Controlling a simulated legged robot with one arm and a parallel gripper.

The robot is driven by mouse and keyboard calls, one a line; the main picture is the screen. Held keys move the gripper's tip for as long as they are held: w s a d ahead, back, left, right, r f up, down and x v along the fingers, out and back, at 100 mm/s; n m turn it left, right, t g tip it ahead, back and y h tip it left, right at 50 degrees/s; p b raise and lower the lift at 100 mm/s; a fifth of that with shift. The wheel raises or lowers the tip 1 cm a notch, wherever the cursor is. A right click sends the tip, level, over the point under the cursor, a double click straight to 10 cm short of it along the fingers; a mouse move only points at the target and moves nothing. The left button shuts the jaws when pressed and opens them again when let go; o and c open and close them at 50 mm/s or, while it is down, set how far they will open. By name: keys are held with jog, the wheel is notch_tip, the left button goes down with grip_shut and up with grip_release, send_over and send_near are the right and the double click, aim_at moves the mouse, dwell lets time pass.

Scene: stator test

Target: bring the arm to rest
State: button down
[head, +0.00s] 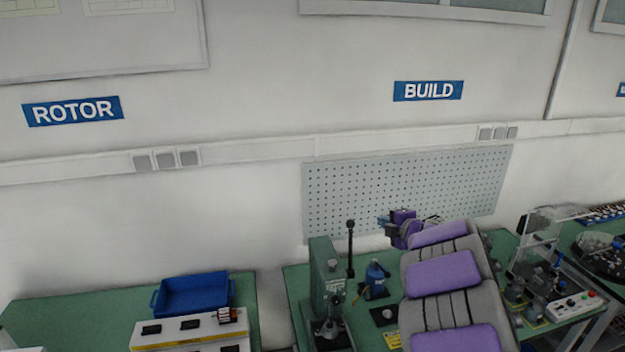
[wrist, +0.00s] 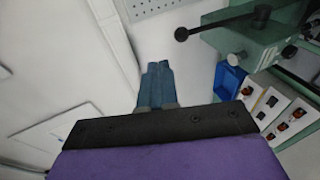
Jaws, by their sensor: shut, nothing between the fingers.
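My arm, grey with purple panels, rises at the lower right of the head view in front of the green bench. My gripper (head: 383,221) is at its far end, above the bench and in front of the pegboard. In the wrist view its two blue-grey fingers (wrist: 157,66) are together, shut and empty. Part of the gripper is hidden behind my arm in the head view.
A green press (head: 325,280) with a black lever stands on the bench (head: 297,285), left of my arm. A blue bin (head: 193,294) and white tray (head: 190,334) sit on the left bench. A fixture (head: 545,270) stands to the right. The pegboard (head: 350,190) is behind.

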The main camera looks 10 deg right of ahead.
jog(key=s+d+r+m+h+b, duration=0.2)
jog(key=s+d+m+h+b, duration=0.2)
jog(key=s+m+h+b, duration=0.4)
jog(key=s+a+f+m+g+h+b, duration=0.25)
jog(key=s+f+m+g, duration=0.35)
jog(key=s, duration=0.5)
jog(key=s+a+f+m+g+y+b, duration=0.2)
jog(key=s+a+f, duration=0.4)
jog(key=s, duration=0.5)
jog(key=s+a+f+m+g+y+b, duration=0.1)
jog(key=s+a+f+g+y+b, duration=0.2)
jog(key=s+a+f, duration=0.4)
jog(key=s+a+f+m+g+y+b, duration=0.2)
jog(key=s+a+f+g+b, duration=0.2)
jog(key=s, duration=1.2)
jog(key=a+f+b, duration=0.1)
jog(key=a+f, duration=0.2)
jog(key=a, duration=0.3)
jog(key=shift+f+m, duration=0.25)
jog(key=shift+m, duration=0.05)
jog(key=shift+y, duration=0.25)
